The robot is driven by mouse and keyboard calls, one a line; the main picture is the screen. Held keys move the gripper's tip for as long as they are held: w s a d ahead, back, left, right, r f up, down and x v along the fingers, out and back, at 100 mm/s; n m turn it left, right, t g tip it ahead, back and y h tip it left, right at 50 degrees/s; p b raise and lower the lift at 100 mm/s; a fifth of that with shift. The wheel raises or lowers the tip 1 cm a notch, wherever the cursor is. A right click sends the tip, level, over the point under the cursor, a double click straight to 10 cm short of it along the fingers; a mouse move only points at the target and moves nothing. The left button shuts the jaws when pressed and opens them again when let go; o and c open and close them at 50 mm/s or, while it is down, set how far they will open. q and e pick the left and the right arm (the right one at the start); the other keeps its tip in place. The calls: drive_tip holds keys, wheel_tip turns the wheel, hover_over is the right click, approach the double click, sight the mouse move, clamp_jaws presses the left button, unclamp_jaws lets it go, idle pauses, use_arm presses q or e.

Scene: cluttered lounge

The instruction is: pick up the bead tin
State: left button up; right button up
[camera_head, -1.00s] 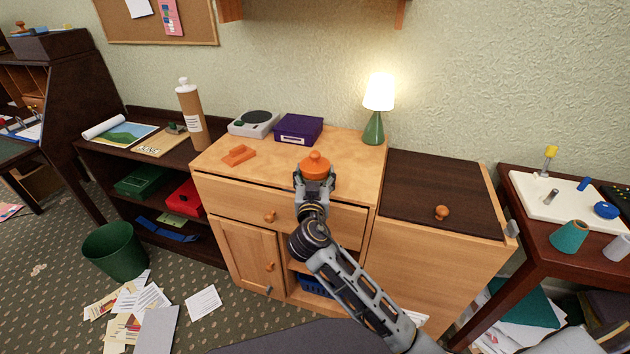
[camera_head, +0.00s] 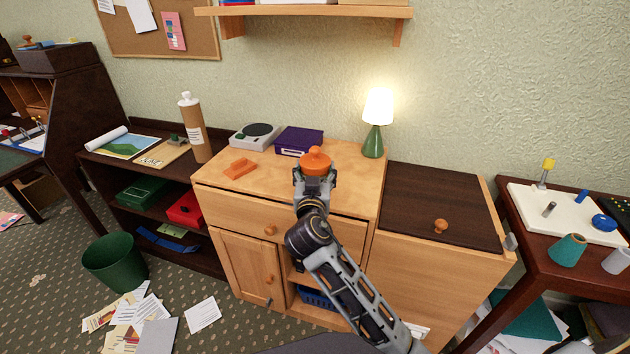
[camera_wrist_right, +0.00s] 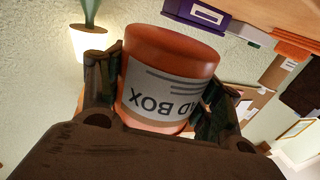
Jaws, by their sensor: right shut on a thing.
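The bead tin (camera_head: 315,162) is a round orange tin with a knobbed lid, seen in the head view over the front part of the light wood cabinet top. In the right wrist view the tin (camera_wrist_right: 168,80) is upside down in the picture, with a grey label whose visible letters read "AD BOX". My right gripper (camera_head: 315,178) is shut on the tin, with a dark finger on each side of it. The gripper hides the tin's lower part in the head view. My left gripper is not in view.
A brown bottle (camera_head: 195,135) stands on the dark shelf at left. The dark panel (camera_head: 435,205) at right is mostly clear.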

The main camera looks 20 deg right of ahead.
sight(315, 159)
wheel_tip(315, 159, up, 4)
drive_tip(key=shift+r+p, duration=0.15)
drive_tip(key=shift+p, duration=0.25)
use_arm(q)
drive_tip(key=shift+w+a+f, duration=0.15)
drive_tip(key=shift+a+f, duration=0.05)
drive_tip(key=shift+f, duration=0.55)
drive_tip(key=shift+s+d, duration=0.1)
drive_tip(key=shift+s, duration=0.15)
use_arm(e)
drive_tip(key=shift+r, duration=0.1)
